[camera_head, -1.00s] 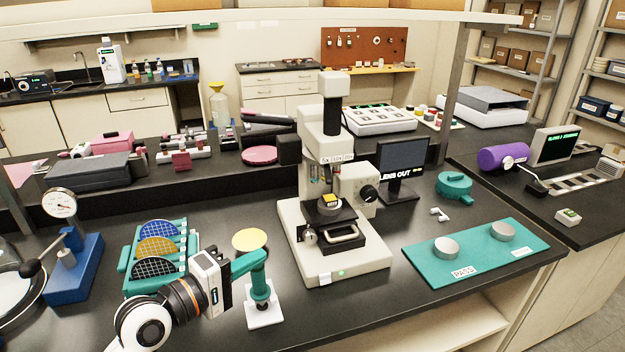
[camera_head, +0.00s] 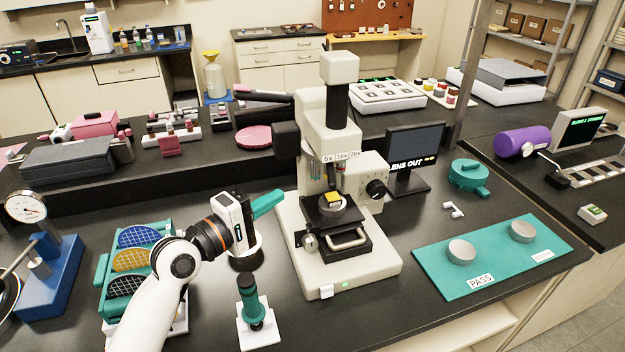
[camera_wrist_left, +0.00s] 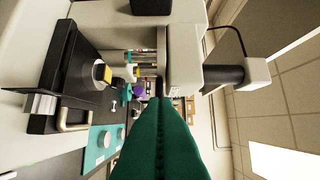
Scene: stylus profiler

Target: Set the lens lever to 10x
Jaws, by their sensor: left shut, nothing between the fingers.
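The white stylus profiler (camera_head: 340,260) stands in the middle of the bench. A strip marked 5x, 10x and 20x (camera_head: 342,157) is on its head; the lever's setting is too small to tell. Below it, a small gold sample (camera_head: 333,197) sits on the dark stage. My left gripper (camera_head: 281,194), with teal fingers, is shut and empty, just left of the profiler and apart from its head in the head view. In the left wrist view, turned sideways, the shut fingers (camera_wrist_left: 157,99) point toward the profiler head (camera_wrist_left: 180,60). My right gripper is not in view.
A teal-handled tool (camera_head: 249,300) stands on a white base below my left arm. A rack of wafers (camera_head: 100,270) is at left. A monitor (camera_head: 414,150) reading LENS OUT stands behind right. A teal mat (camera_head: 490,275) with two metal discs lies at right.

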